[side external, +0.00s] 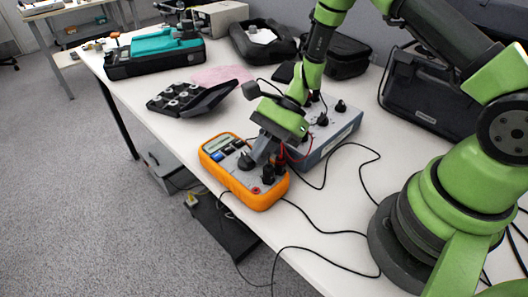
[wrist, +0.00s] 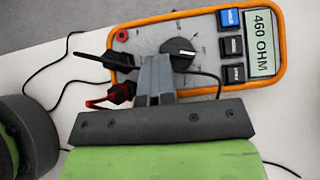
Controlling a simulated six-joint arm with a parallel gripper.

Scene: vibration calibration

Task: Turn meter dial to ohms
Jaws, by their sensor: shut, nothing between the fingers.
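The orange-framed meter (side external: 218,163) lies on the white table near its front edge. In the wrist view the meter (wrist: 209,14) shows "460 OHM" on its display (wrist: 262,43). Its black dial (wrist: 180,53) has a pale pointer line; the dial is also visible in the side view (side external: 246,161). My gripper (side external: 257,160) is over the meter's face, right beside the dial. In the wrist view the fingers (wrist: 156,62) are together and hold nothing. Whether the fingertips touch the dial is unclear.
Black and red probe plugs (wrist: 121,93) sit in the meter's end by my fingers, with cables across the table. A grey box with black knobs (side external: 340,125) stands close behind. An open black case (side external: 190,95) lies to the left.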

